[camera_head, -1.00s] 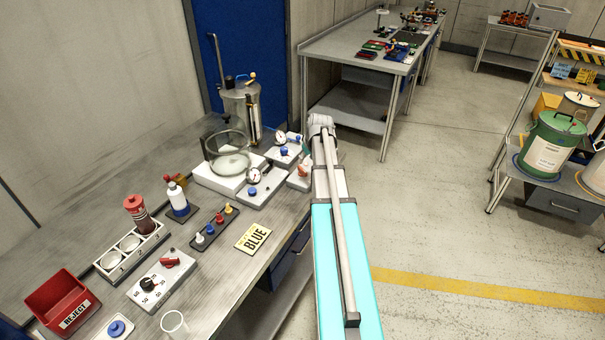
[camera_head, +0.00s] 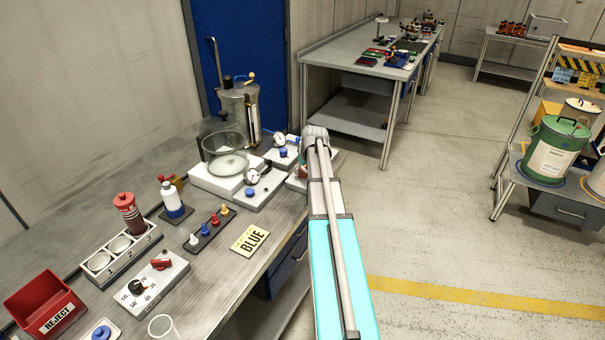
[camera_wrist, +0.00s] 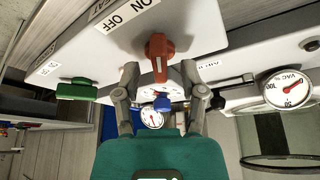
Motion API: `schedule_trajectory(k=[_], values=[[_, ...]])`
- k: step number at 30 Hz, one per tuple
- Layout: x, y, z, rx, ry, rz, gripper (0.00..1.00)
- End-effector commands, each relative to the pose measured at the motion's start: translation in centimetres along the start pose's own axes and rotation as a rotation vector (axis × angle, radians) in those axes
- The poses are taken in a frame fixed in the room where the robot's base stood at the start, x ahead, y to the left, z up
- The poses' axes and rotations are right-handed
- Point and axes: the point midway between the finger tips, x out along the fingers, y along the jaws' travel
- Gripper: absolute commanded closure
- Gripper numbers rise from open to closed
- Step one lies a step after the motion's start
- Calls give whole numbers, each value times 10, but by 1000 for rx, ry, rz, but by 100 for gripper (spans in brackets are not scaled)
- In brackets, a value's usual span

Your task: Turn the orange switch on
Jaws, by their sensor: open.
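The orange switch (camera_wrist: 159,52) shows in the wrist view on a white panel, below the printed ON and OFF label (camera_wrist: 130,17). Its handle points down in the picture. My gripper (camera_wrist: 159,70) is open, with one finger on each side of the handle's lower end. I cannot tell whether either finger touches it. In the head view my arm hides most of this switch and its box (camera_head: 295,184).
A green handle (camera_wrist: 78,90) sits on the same panel to the left. A blue knob (camera_wrist: 162,103), small gauge and VAC gauge (camera_wrist: 288,88) are close by. In the head view, a glass vessel (camera_head: 226,152) and metal tank (camera_head: 240,108) stand left of my arm.

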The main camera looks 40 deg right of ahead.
Motion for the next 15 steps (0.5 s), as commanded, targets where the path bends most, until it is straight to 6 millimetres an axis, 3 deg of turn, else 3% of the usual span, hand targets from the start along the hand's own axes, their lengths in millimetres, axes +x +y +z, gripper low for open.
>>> schedule_trajectory(k=[13,15], values=[[4,0,0,0,0,0,47],[4,0,0,0,0,0,58]])
